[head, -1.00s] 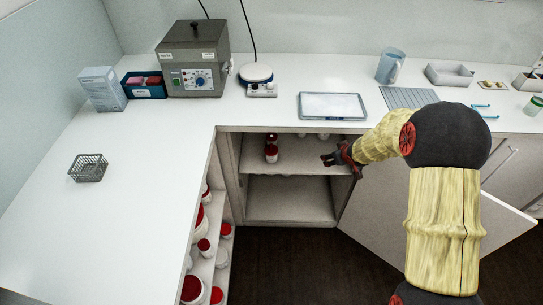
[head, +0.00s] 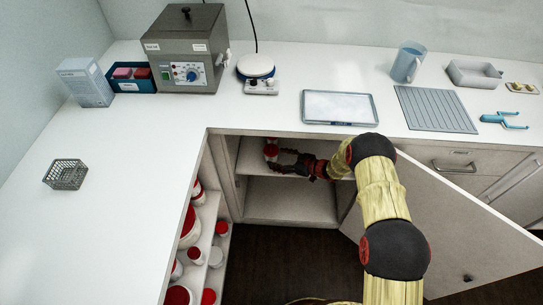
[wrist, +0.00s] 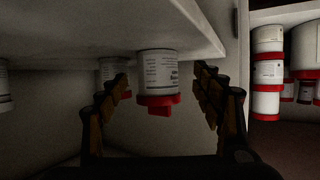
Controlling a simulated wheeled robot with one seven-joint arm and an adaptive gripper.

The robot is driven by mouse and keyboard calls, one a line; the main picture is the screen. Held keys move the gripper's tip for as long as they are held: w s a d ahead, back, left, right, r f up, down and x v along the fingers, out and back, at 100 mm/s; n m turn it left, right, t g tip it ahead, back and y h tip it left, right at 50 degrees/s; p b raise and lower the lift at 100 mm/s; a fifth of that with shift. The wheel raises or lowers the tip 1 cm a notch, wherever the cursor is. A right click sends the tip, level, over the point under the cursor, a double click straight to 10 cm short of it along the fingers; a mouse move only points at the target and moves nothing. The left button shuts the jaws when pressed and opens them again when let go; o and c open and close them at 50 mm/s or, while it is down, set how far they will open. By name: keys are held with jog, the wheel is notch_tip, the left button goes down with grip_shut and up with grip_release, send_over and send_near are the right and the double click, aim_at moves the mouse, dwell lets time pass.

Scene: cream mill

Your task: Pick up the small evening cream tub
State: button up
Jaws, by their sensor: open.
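A small white tub with a red lid (wrist: 158,73) is centred between the fingertips in the wrist view, where the scene appears upside down. In the head view, a red-and-white tub (head: 271,149) stands on the cupboard's upper shelf (head: 252,158). Its label text is too small to read, so I cannot tell whether it is the evening cream. My gripper (head: 276,162) is open and reaches into the cupboard from the right, its fingers close to the tub. It also shows in the wrist view (wrist: 161,86), one finger on each side of the tub. Contact cannot be seen.
Another tub (wrist: 109,70) is partly hidden behind the left finger. Stacked red-lidded tubs (wrist: 268,72) stand beyond an upright panel at right. The open cupboard door (head: 440,215) stands right of my arm. The counter (head: 130,160) overhangs the cupboard. The lower shelf (head: 285,200) looks empty.

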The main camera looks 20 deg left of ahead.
jog(key=b+x, duration=0.1)
jog(key=x, duration=0.1)
jog(key=b+x, duration=0.1)
jog(key=x, duration=0.2)
jog(key=shift+w+r+b, duration=0.15)
jog(key=shift+w+b, duration=0.1)
jog(key=shift+b, duration=0.05)
jog(key=c, duration=1.3)
